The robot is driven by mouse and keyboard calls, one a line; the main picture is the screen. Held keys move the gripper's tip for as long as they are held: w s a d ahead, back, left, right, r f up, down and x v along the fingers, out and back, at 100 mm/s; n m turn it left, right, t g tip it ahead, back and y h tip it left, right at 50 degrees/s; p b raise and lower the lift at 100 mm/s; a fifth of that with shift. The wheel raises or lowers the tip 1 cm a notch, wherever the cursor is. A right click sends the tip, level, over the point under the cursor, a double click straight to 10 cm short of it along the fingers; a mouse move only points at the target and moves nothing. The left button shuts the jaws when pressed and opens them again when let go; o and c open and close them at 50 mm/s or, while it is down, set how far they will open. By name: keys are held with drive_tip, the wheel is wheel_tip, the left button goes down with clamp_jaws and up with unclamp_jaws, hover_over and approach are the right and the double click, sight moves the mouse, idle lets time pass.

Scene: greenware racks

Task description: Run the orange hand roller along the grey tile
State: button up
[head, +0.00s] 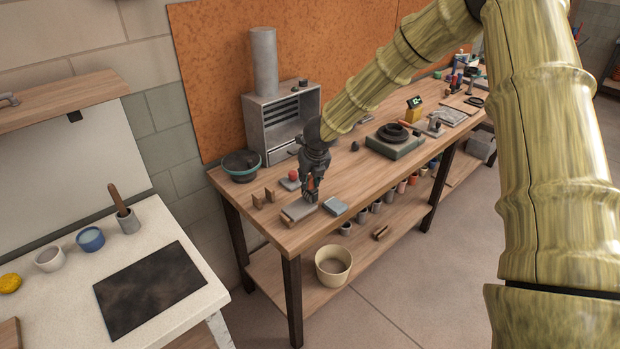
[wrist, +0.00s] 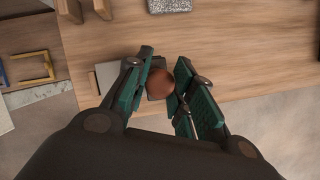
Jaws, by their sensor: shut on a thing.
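My gripper (head: 311,197) is over the near part of the long wooden bench, pointing down. It is shut on the orange hand roller (head: 310,184), whose orange part shows between the fingers. In the wrist view the rounded orange-brown end of the roller (wrist: 160,82) sits between the two green fingers. The grey tile (head: 298,212) lies flat on the bench just below and beside my gripper. A grey flat piece, likely this tile (wrist: 107,74), shows left of the fingers in the wrist view. Whether the roller touches the tile is hidden.
A blue-grey block (head: 335,206) lies right of the tile. Small wooden pieces (head: 264,198), a red-topped item (head: 293,175) and a dark bowl (head: 241,166) stand nearby. A grey kiln-like box (head: 284,121) is behind. A bucket (head: 333,266) stands below the bench's front edge.

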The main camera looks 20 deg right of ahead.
drive_tip(key=shift+f, duration=0.2)
idle(0.3)
drive_tip(key=shift+s+a+b, duration=0.1)
drive_tip(key=shift+a+b, duration=0.2)
drive_tip(key=shift+s+a, duration=0.15)
drive_tip(key=shift+a, duration=0.2)
drive_tip(key=shift+a+r, duration=0.1)
drive_tip(key=shift+a, duration=0.05)
drive_tip(key=shift+s+a+b, duration=0.1)
drive_tip(key=shift+a+b, duration=0.1)
drive_tip(key=shift+b, duration=0.15)
drive_tip(key=shift+s+a, duration=0.1)
drive_tip(key=shift+a, duration=0.2)
drive_tip(key=shift+s+a, duration=0.1)
drive_tip(key=shift+a, duration=0.05)
idle(0.5)
drive_tip(key=shift+s+a+b, duration=0.15)
drive_tip(key=shift+a+b, duration=0.2)
drive_tip(key=shift+b, duration=0.05)
drive_tip(key=shift+s+a+f, duration=0.1)
drive_tip(key=shift+a+f, duration=0.1)
